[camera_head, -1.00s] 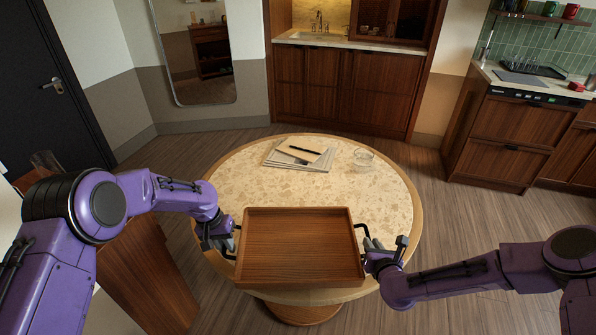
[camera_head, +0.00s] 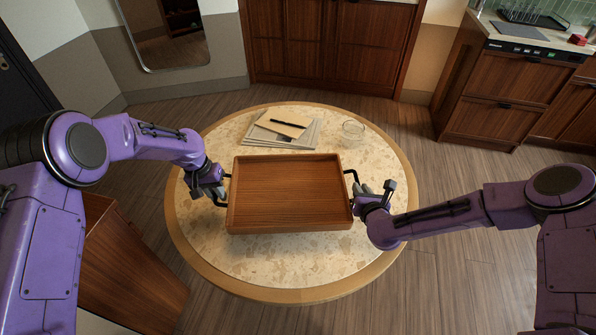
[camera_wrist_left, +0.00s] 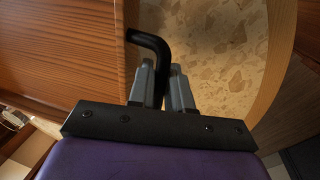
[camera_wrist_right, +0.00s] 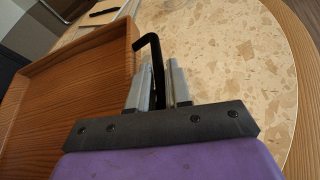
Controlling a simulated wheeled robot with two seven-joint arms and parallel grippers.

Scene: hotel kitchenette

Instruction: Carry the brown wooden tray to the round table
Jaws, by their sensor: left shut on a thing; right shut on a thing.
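The brown wooden tray (camera_head: 290,192) is empty and looks level, over the middle of the round table (camera_head: 300,264) with its speckled top. I cannot tell whether it touches the tabletop. My left gripper (camera_head: 219,190) is shut on the tray's left black handle, which also shows in the left wrist view (camera_wrist_left: 150,42). My right gripper (camera_head: 361,190) is shut on the right black handle, seen in the right wrist view (camera_wrist_right: 151,45). The tray's side wall (camera_wrist_right: 75,80) is next to the right gripper's fingers.
A stack of papers (camera_head: 284,130) with a dark pen lies on the table behind the tray. A clear glass bowl (camera_head: 353,130) stands to its right. A wooden cabinet (camera_head: 130,265) is at the left, close to the table. Bare tabletop lies in front of the tray.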

